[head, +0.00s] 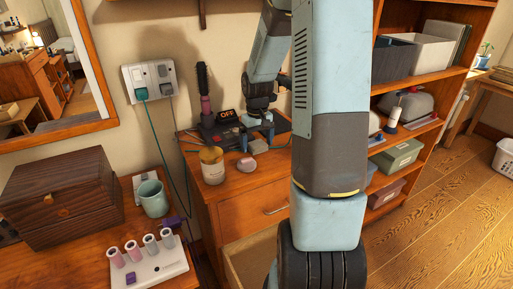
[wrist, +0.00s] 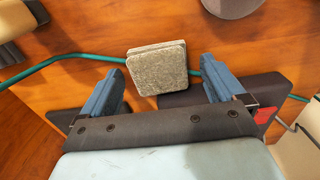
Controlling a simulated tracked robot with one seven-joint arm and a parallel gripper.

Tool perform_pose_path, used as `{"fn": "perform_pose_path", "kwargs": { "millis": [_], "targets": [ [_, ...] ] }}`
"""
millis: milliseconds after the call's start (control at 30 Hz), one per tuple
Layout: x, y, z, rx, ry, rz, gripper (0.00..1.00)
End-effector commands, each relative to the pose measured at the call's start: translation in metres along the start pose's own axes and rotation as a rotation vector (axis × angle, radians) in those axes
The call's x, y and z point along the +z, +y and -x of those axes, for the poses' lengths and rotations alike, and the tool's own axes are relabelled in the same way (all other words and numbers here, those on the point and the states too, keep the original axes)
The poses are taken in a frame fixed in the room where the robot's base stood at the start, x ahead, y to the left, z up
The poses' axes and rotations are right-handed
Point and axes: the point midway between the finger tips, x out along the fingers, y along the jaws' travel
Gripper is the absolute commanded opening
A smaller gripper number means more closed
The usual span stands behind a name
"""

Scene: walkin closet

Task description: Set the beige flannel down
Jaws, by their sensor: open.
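The beige flannel (wrist: 157,67) is a small folded grey-beige square in the wrist view. It is between the two fingertips of my open gripper (wrist: 163,70), with a gap to each finger. It appears to rest on or just above the wooden top, overlapping a teal cord; whether it touches the wood is hard to tell. I cannot make out the flannel there.
A candle-like jar (head: 212,166) and a small round pinkish thing (head: 247,164) stand close in front of my gripper. A teal cord (wrist: 75,60) crosses the wood. A drawer (head: 250,258) below is open.

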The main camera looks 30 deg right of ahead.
Motion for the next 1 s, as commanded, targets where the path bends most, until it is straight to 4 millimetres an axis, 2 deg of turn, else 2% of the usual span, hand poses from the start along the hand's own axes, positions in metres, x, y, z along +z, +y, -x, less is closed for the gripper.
{"fn": "perform_pose_path", "kwargs": {
  "millis": [267, 900, 1000],
  "targets": [
    [0.0000, 0.0002, -0.0024, 0.000, 0.001, 0.000, 0.96],
    [-0.0001, 0.0006, -0.0021, 0.000, 0.001, -0.001, 0.34],
    [-0.0001, 0.0006, -0.0020, 0.000, 0.001, -0.001, 0.31]
  ]
}}
